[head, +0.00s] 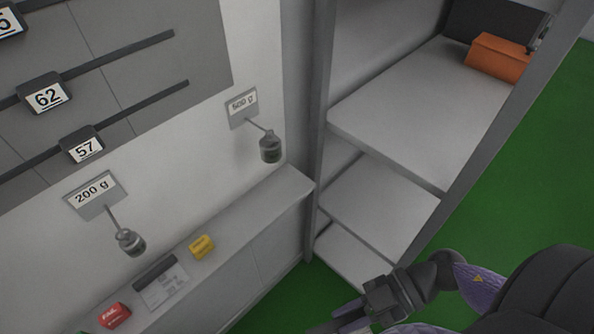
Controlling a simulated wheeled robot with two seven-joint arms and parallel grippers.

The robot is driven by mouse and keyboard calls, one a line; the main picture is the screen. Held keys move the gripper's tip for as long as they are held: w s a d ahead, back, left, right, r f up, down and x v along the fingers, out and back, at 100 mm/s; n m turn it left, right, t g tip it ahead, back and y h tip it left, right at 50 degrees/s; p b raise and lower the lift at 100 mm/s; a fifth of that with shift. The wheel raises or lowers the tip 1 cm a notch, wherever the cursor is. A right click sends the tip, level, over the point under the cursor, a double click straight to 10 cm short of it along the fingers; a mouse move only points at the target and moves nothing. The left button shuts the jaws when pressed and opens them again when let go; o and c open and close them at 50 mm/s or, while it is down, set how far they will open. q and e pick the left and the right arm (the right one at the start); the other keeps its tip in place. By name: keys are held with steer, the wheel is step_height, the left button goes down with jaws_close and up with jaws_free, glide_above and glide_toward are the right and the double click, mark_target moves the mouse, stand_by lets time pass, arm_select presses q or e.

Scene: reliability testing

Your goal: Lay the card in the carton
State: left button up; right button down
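A white printed sheet (165,286) lies on the long grey ledge, with a dark bar along its upper edge; it may be the card, but its print is too small to read. An orange box (498,58) sits on the top shelf at the upper right and may be the carton; its inside is not visible. The arm at the lower right is mine, coming in from the right, and its dark wrist and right gripper (352,322) are at the bottom edge. Its fingers are cut off or unclear, apart from the sheet and box. My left gripper is not seen.
A red block (113,315) and a yellow block (201,246) flank the sheet on the ledge (262,212). Weights hang from wall hooks at the 200 g (130,243) and 500 g (270,148) signs. The grey shelf unit (400,110) has clear board space left of the box.

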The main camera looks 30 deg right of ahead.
steer(key=w+a+r+m+t+h+b, duration=0.1)
steer(key=w+r+m+t, duration=0.4)
steer(key=w+r, duration=1.2)
steer(key=shift+w+a+m+t+h, duration=0.2)
steer(key=shift+w+m+t+h, duration=0.2)
steer(key=shift+t+h, duration=0.3)
